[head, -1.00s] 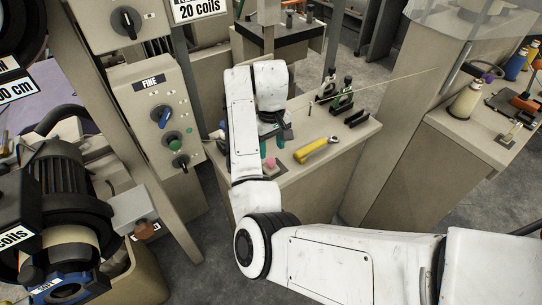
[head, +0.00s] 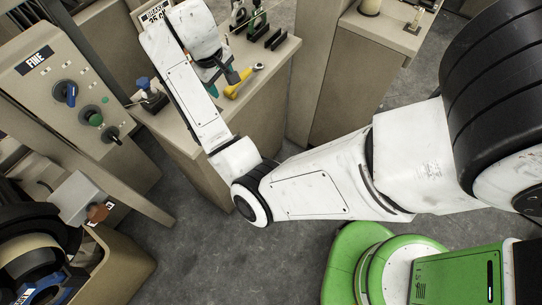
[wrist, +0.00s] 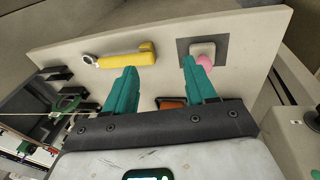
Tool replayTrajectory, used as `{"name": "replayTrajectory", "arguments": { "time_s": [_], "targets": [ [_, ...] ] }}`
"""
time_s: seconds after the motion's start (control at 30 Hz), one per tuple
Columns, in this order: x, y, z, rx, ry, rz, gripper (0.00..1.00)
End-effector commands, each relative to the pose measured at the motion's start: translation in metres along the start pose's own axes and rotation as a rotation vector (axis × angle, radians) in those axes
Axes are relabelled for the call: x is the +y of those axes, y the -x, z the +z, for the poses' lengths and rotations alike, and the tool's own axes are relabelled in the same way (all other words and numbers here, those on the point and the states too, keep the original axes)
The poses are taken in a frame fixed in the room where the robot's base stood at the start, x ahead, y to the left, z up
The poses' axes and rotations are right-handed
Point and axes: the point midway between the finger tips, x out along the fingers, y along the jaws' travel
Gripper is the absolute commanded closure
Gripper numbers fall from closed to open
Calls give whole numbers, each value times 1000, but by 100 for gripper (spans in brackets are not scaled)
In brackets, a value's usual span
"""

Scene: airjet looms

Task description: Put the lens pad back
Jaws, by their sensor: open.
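My gripper (wrist: 158,88) is open, its two teal fingers apart over the beige cabinet top (wrist: 235,28) in the wrist view. In the head view my gripper (head: 213,88) is mostly hidden behind my own arm. In the wrist view a small whitish pad (wrist: 203,47) lies on a dark square (wrist: 184,44), with a rounded pink piece (wrist: 205,61) against it, near the right fingertip. An orange-brown piece (wrist: 172,103) shows between the fingers, partly cut off by the gripper body. I cannot tell for sure which of these is the lens pad.
A yellow-handled tool (wrist: 124,59) lies near the left fingertip; it also shows in the head view (head: 243,82). Black blocks (head: 275,40) stand further along the top. The control panel (head: 62,75) stands left of the cabinet. Grey floor (head: 165,225) is open in front.

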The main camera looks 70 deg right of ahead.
Motion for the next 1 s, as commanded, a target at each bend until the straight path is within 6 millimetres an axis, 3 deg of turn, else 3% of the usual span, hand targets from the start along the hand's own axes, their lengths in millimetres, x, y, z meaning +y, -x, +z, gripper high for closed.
{"name": "replayTrajectory", "arguments": {
  "time_s": [0.13, 0.27, 0.5, 0.7, 0.83, 1.0],
  "targets": [
    [-2, -24, 38, 39, 41, 58, 44],
    [-17, -41, 74, 65, 90, 60, 44],
    [-67, -66, 163, 69, 186, -38, 44],
    [-109, -69, 231, 40, 227, -161, 44],
    [-124, -67, 252, 28, 234, -208, 44],
    [-128, -66, 258, 23, 236, -222, 44]
  ]
}}
